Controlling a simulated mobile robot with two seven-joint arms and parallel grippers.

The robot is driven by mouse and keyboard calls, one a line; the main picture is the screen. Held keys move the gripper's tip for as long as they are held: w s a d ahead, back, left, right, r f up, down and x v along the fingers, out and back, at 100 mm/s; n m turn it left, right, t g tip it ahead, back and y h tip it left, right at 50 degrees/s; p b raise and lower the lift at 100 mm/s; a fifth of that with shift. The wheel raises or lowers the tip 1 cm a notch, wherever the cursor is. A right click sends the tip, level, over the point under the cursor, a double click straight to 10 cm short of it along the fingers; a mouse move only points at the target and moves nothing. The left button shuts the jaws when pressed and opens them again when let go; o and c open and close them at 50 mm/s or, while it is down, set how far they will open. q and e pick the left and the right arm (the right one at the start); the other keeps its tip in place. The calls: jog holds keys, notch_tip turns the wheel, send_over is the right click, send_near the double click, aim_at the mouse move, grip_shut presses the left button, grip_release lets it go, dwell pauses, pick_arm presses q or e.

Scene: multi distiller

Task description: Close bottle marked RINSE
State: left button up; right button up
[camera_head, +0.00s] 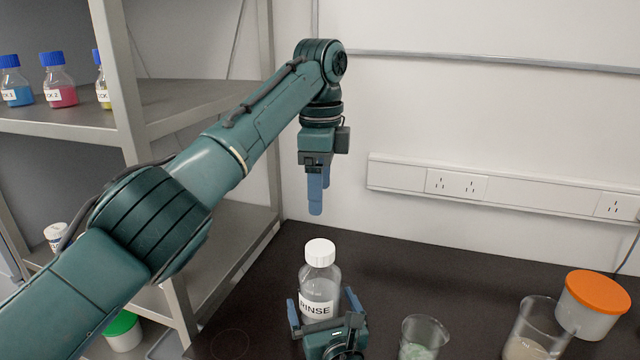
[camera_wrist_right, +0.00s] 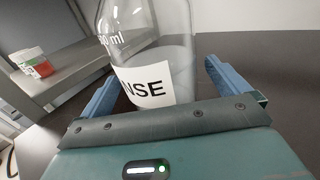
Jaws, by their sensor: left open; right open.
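The bottle marked RINSE (camera_head: 322,283) stands upright on the dark bench, clear with a white label. A white cap (camera_head: 320,252) sits on its top; I cannot tell how tight it is. In the right wrist view the bottle (camera_wrist_right: 150,60) fills the middle and its top is out of frame. My right gripper (camera_head: 321,302) is open, low at the bottle, with one blue finger on each side of it. My left gripper (camera_head: 316,208) points straight down in the air, above and behind the cap in the picture, and holds nothing visible.
To the right stand a beaker with pale green contents (camera_head: 420,343), a beaker with beige contents (camera_head: 533,332) and an orange-lidded tub (camera_head: 594,303). A metal shelf (camera_head: 130,122) with several small bottles stands at left. The bench behind the bottle is clear.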

jog(key=v, duration=1.1)
jog(key=shift+s, duration=0.1)
